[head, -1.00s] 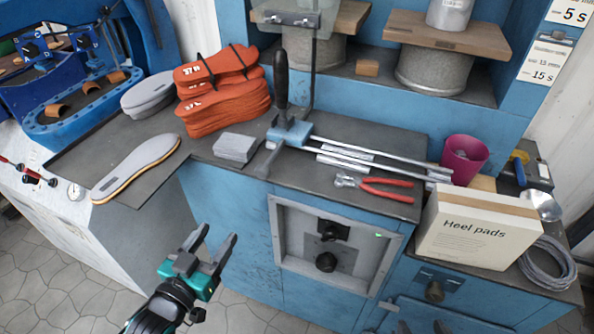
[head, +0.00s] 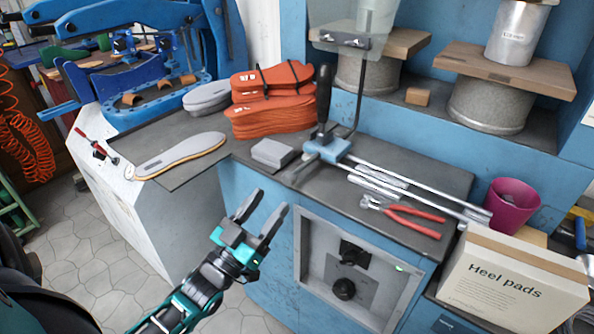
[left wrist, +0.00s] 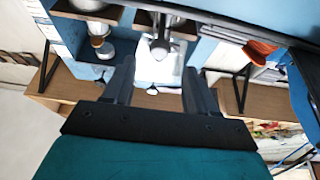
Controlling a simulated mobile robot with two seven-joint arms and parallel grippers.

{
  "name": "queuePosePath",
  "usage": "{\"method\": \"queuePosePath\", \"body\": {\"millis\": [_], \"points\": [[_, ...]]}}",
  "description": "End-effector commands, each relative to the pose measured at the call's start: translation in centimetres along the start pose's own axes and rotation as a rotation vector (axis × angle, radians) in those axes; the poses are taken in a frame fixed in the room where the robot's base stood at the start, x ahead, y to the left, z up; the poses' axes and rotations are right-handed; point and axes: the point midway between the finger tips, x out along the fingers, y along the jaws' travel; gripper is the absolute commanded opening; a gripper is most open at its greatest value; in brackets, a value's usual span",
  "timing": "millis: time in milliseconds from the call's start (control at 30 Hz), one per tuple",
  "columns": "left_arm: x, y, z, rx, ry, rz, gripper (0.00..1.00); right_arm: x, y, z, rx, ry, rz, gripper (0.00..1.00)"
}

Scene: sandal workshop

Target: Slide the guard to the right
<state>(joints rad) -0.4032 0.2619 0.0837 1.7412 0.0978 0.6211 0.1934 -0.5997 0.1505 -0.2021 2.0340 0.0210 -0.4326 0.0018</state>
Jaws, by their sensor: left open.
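The guard (head: 376,36) is a clear, see-through panel at the top of the head view. It has a dark metal bracket (head: 341,40) on it and hangs above the bench by a bent dark rod. My left gripper (head: 269,201) is open and empty in front of the blue cabinet, well below and to the left of the guard, and apart from it. In the left wrist view its two fingers (left wrist: 158,80) are spread, with a pale panel and a grey part beyond them. I cannot tell whether that panel is the guard. My right gripper is not in view.
A blue clamp with a black handle (head: 323,95) and long rails stands below the guard. Orange soles (head: 268,118), a grey block (head: 272,153), red pliers (head: 411,217), a pink cup (head: 511,206) and a heel pads box (head: 508,283) are around it. Wooden-topped drums (head: 488,103) stand behind.

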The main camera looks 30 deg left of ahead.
Motion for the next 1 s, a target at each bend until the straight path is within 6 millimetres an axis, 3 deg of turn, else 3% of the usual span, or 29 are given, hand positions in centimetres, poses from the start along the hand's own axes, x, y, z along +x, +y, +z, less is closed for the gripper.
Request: {"method": "queuePosePath", "body": {"millis": [200, 433, 600, 900, 1000], "points": [[4.9, 0.0, -0.1, 0.000, 0.004, 0.001, 0.57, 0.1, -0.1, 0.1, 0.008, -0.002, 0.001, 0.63], [8.5, 0.0, 0.0, 0.000, 0.001, 0.001, 0.57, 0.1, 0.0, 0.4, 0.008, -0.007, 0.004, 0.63], [9.6, 0.0, 0.1, 0.000, -0.002, 0.000, 0.57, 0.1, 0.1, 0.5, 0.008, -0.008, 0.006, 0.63], [9.8, 0.0, 0.0, 0.000, -0.002, 0.000, 0.57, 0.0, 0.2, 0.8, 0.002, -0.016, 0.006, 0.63], [9.8, 0.0, 0.0, 0.000, -0.002, 0.000, 0.49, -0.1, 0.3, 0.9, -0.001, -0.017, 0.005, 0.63]]}}
